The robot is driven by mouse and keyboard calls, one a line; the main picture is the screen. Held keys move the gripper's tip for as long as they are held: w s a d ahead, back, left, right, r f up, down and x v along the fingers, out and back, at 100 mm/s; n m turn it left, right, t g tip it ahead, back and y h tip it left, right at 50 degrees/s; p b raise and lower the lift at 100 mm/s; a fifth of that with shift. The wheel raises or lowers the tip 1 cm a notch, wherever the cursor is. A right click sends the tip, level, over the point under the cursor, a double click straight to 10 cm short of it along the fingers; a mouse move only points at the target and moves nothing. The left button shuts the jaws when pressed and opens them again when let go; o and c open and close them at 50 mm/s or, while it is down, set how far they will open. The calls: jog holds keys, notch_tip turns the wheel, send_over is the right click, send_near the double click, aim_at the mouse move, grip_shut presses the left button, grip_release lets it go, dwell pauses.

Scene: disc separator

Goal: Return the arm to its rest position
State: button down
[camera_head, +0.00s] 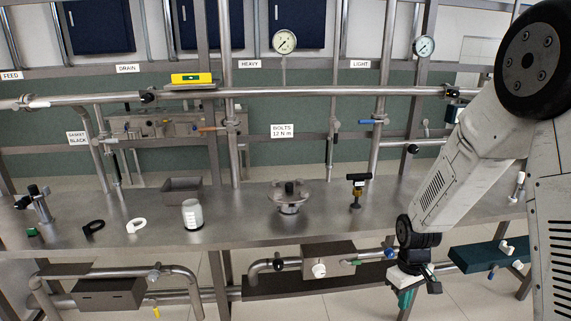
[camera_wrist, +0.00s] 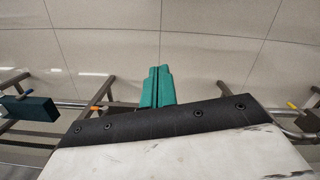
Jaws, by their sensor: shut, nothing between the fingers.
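My arm (camera_head: 450,175) comes in from the upper right of the head view and bends down in front of the bench's right part. My gripper (camera_head: 404,299) hangs low at the lower right, below the level of the bench top. Its teal fingers also show in the wrist view (camera_wrist: 157,87), pressed together with nothing between them. The fingers point toward bare tiled floor in the wrist view. The gripper touches nothing that I can see.
The steel bench (camera_head: 240,227) carries a jar (camera_head: 193,214), a grey bin (camera_head: 182,189), a flanged disc unit (camera_head: 289,197) and a black-handled valve (camera_head: 356,190). Pipes and a teal box (camera_head: 488,254) lie below the bench near my gripper. Gauges and labelled pipes stand behind.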

jog(key=s+a+r+m+t, duration=0.1)
jog(key=s+a+r+m, duration=0.1)
jog(key=s+r, duration=1)
jog(key=s+a+r+m+t, duration=0.1)
jog(key=s+r+m, duration=0.1)
jog(key=s+r, duration=1)
jog(key=shift+s+a+r+m, duration=0.3)
jog(key=shift+s+a+r, duration=0.1)
jog(key=shift+r, duration=1.8)
